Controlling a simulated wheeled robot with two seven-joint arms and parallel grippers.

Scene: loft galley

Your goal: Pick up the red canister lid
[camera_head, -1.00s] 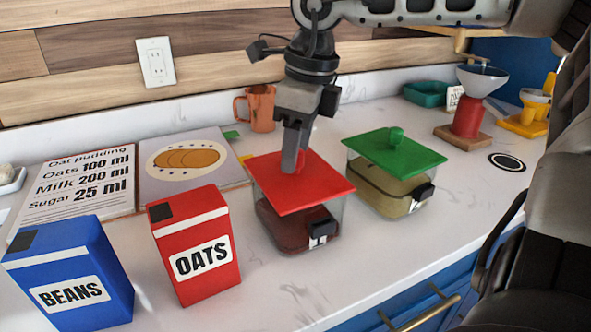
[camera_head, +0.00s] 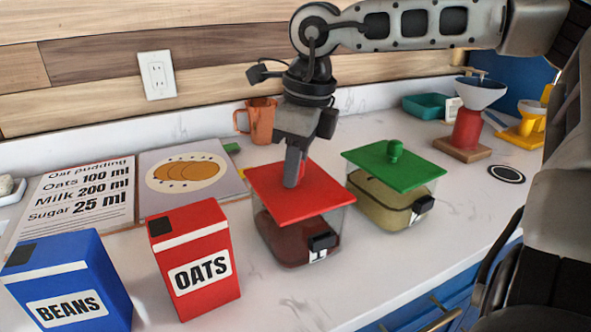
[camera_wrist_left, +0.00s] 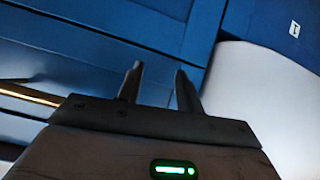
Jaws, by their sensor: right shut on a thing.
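The red canister lid (camera_head: 315,203) is a flat square with a small red knob, over a clear canister (camera_head: 283,243) with dark red contents and a black front clip. My right gripper (camera_head: 293,180) points down from above and is shut on the lid's knob, which its fingers mostly hide. I cannot tell whether there is a gap between lid and canister rim. My left gripper (camera_wrist_left: 158,88) shows in the left wrist view, open and empty, in front of blue cabinet fronts.
A green-lidded canister (camera_head: 405,167) stands close on the right. The red OATS box (camera_head: 193,255) and blue BEANS box (camera_head: 65,280) stand at the front left. An orange mug (camera_head: 263,122) is behind. A recipe board (camera_head: 80,195) lies at the left.

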